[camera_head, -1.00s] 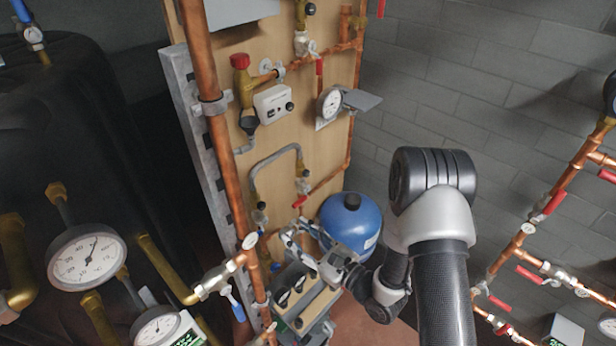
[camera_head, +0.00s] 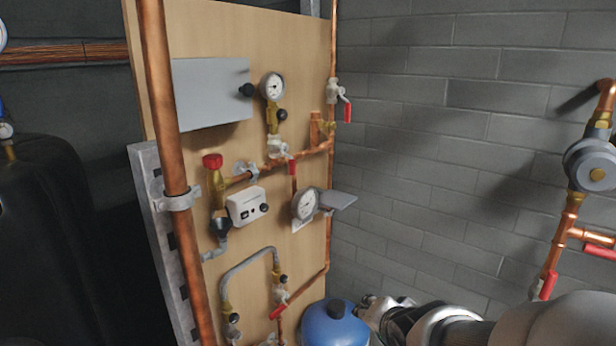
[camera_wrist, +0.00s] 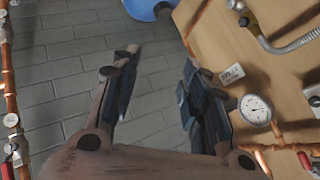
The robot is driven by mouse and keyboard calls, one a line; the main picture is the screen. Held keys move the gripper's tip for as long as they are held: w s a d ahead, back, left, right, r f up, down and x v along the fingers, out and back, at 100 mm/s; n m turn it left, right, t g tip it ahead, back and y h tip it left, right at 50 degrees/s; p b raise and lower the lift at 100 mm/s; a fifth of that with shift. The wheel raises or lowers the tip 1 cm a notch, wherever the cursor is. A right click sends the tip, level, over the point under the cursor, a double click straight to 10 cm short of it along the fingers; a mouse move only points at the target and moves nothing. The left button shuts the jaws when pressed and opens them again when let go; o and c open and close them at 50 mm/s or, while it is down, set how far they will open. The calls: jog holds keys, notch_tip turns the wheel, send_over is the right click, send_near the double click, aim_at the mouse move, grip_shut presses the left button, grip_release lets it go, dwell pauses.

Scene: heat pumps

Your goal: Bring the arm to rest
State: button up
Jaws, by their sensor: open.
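My gripper (camera_wrist: 158,82) shows in the wrist view with its two dark fingers spread apart. Nothing is held between them, and grey floor or wall blocks show behind the gap. In the head view my arm (camera_head: 450,325) comes in from the lower right and reaches left to beside the blue tank (camera_head: 333,325). The gripper's fingers cannot be made out clearly there. The right finger appears in front of the wooden panel's edge in the wrist view; I cannot tell how far apart they are.
The wooden panel (camera_head: 240,60) carries copper pipes, a round gauge (camera_head: 305,204), a white control box (camera_head: 247,206) and red-handled valves. The gauge also shows in the wrist view (camera_wrist: 255,109). More copper pipework (camera_head: 572,215) stands at the right. The block wall (camera_head: 430,150) between them is bare.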

jog(key=s+n+g+b, duration=0.3)
jog(key=s+n, duration=0.5)
jog(key=s, duration=1.6)
jog(key=shift+s+d+r+g, duration=0.3)
jog(key=shift+d+g, duration=0.15)
jog(key=shift+g, duration=0.45)
jog(key=shift+w, duration=0.1)
